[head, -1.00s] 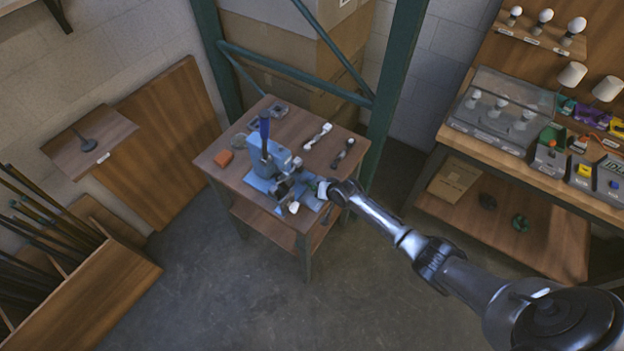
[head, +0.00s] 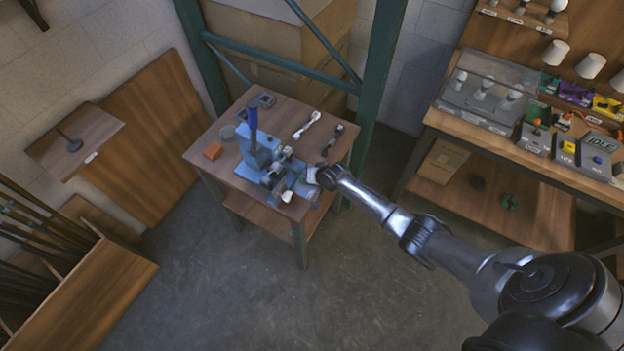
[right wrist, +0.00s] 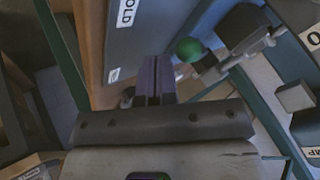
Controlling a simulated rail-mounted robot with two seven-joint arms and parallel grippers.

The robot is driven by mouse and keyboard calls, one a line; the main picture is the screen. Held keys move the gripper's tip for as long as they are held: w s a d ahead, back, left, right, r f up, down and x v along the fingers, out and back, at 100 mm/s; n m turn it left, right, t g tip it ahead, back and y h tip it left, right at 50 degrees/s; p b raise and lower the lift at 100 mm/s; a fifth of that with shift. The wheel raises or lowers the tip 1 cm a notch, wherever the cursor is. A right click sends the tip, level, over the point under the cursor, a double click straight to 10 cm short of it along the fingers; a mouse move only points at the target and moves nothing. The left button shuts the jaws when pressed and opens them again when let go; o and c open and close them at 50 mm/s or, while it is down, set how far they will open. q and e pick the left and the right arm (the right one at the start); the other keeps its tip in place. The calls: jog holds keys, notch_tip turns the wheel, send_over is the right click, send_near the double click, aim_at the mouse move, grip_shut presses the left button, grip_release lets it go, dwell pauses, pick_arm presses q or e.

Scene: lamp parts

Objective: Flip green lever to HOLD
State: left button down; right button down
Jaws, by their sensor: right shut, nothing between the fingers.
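The blue fixture (head: 258,152) stands on a small wooden table in the head view. In the right wrist view the green lever knob (right wrist: 188,50) sits on a short metal stem, beside a grey-blue plate with a label (right wrist: 126,12) whose visible letters read "OLD", its start cut off. My right gripper (right wrist: 154,80) is shut and empty, its fingertips just left of the green knob; whether they touch cannot be told. In the head view this gripper (head: 312,176) is at the fixture's right side, and the green knob is too small to make out. My left gripper is not in view.
The small table (head: 222,170) also carries an orange block (head: 212,151), a white part (head: 306,125) and a dark part (head: 332,140). A green post (head: 378,90) rises behind it. A bench (head: 560,160) at right holds bulbs, shades and a display reading "IDLE".

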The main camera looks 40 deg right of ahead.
jog(key=shift+s, duration=0.1)
jog(key=shift+s+d, duration=0.2)
jog(key=shift+s, duration=0.1)
jog(key=s+f+p+v, duration=0.1)
jog(key=p+v, duration=0.2)
jog(key=v, duration=0.8)
jog(key=shift+s+f+p, duration=0.2)
jog(key=shift+s+p, duration=0.15)
jog(key=shift+s, duration=0.1)
jog(key=shift+d, duration=0.1)
